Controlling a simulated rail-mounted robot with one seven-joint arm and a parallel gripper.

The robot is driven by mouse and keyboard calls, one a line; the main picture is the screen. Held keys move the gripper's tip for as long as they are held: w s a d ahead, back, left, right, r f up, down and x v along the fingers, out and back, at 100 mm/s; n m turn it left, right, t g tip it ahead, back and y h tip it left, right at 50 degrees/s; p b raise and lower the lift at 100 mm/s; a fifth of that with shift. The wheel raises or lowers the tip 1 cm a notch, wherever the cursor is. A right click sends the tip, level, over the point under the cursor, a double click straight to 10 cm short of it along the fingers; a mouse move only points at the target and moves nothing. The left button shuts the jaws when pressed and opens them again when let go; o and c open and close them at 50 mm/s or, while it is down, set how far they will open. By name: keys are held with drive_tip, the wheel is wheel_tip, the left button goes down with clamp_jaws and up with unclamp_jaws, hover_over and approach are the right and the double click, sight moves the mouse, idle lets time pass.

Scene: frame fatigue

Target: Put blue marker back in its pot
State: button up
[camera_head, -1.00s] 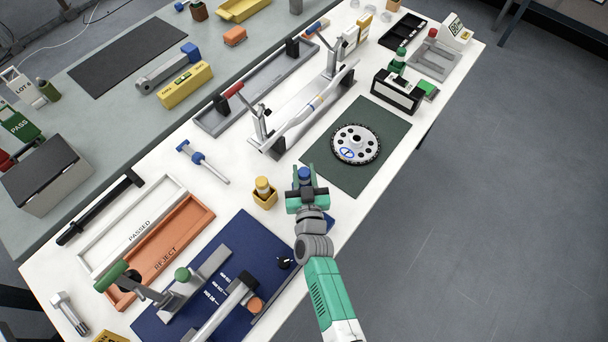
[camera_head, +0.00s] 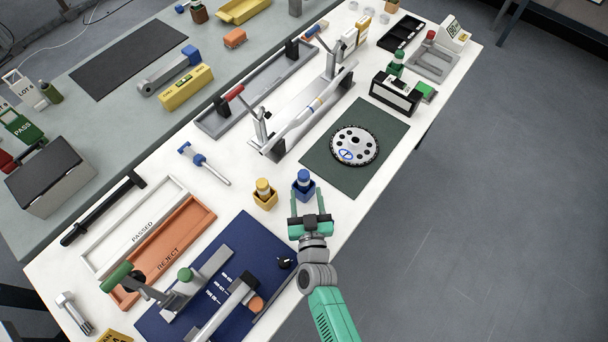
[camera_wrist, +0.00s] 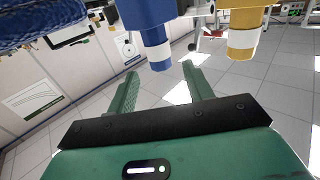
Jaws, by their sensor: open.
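The blue marker (camera_head: 303,177) stands upright in the small blue pot (camera_head: 304,193) on the white table, with its blue top and a pale band above the rim. In the wrist view, which looks upside down, the blue marker (camera_wrist: 155,52) hangs below the blue pot (camera_wrist: 146,14). My gripper (camera_head: 307,203) is open and empty on the near side of the pot. Its two fingers show spread apart in the wrist view (camera_wrist: 160,74), with a gap between them and the marker.
A yellow pot (camera_head: 265,203) holding a yellow marker stands just left of the blue pot. A dark green mat (camera_head: 321,168) with a round plate (camera_head: 355,146) lies beyond. A blue mat (camera_head: 235,262) with a clamp lies at lower left.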

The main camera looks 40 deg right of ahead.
wheel_tip(320, 180, up, 8)
drive_tip(key=p, duration=0.4)
drive_tip(key=shift+s+a, duration=0.25)
drive_tip(key=shift+s, duration=0.05)
drive_tip(key=w+a+r+n+t+y, duration=0.25)
drive_tip(key=w+a+r, duration=0.2)
drive_tip(key=r, duration=0.65)
drive_tip(key=w+a+r+n+t+y, duration=0.1)
drive_tip(key=w+a+r+t+y, duration=0.3)
drive_tip(key=r, duration=0.6)
drive_tip(key=w+a+r+n+t+y, duration=0.15)
drive_tip(key=w+a+r, duration=0.35)
drive_tip(key=r, duration=0.6)
drive_tip(key=s+a+r+n+t+y+p, duration=0.1)
drive_tip(key=s+a+r+p, duration=0.2)
drive_tip(key=r, duration=0.9)
drive_tip(key=s+a+r+t+y+p, duration=0.1)
drive_tip(key=s+a+r, duration=0.5)
drive_tip(key=r, duration=0.7)
drive_tip(key=s+a+r+n+t+y+p, duration=0.1)
drive_tip(key=s+a+r+p, duration=0.3)
drive_tip(key=r, duration=0.9)
drive_tip(key=s+a, duration=0.1)
drive_tip(key=s, duration=0.1)
drive_tip(key=shift+s+n+y+p, duration=0.3)
drive_tip(key=shift+s+y+p, duration=0.05)
drive_tip(key=shift+y, duration=0.05)
